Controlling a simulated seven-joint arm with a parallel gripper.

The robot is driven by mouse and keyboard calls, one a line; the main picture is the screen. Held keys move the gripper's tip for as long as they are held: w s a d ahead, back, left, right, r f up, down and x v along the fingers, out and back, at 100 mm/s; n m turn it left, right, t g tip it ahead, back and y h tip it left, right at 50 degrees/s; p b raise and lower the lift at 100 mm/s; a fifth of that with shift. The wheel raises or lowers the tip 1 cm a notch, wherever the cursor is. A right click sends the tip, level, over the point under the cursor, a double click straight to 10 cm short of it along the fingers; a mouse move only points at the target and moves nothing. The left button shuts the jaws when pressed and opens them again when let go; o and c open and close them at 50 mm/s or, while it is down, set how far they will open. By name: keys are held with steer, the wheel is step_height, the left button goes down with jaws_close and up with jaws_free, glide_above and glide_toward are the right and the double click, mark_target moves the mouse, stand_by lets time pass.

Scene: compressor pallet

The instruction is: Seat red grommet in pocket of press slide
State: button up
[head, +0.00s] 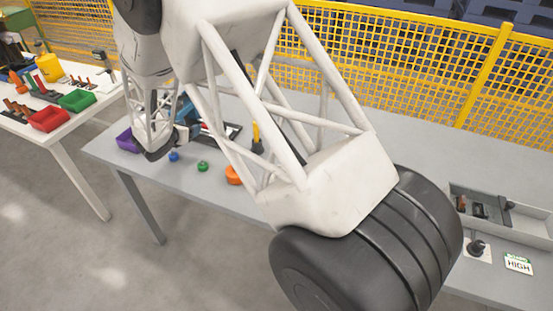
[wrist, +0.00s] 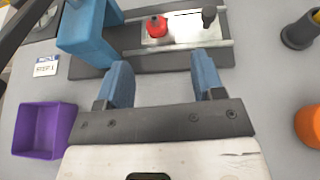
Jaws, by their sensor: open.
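The red grommet (wrist: 157,26) sits upright on the pale plate of the press slide (wrist: 185,30) in the wrist view, near the plate's left end. Whether it is down in a pocket cannot be told from this angle. A black knob (wrist: 209,16) stands on the slide to its right. The blue press frame (wrist: 88,35) rises at the left of the slide. My gripper (wrist: 163,78) is open and empty, its two blue fingers apart and short of the grommet, which lies beyond the gap between them. In the head view my arm hides much of the press area.
A purple bin (wrist: 42,130) and a step card (wrist: 46,66) lie left. An orange piece (wrist: 309,126) and a dark holder with a yellow handle (wrist: 300,32) stand right. Blue (head: 173,156) and green (head: 202,166) pieces lie near the table's front edge. A grey tray (head: 515,218) is far right.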

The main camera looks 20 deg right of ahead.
steer(key=s+d+r+m+g, duration=0.3)
steer(key=s+d+r+m, duration=0.5)
steer(key=s, duration=0.3)
steer(key=s+d+r+m+g, duration=0.4)
steer(key=s+d+r+m, duration=0.3)
steer(key=s+r, duration=0.4)
steer(key=s+r+m+y, duration=0.2)
steer(key=s+m+y, duration=0.2)
steer(key=s, duration=1.1)
steer(key=s+d+r+m+y, duration=0.1)
steer(key=s+m+y, duration=0.3)
steer(key=s+m, duration=0.4)
steer(key=s, duration=0.6)
steer(key=shift+s+d+r+m+g+y, duration=0.15)
steer(key=shift+s+r+m+g+y, duration=0.15)
steer(key=shift+s+r+m+y, duration=0.1)
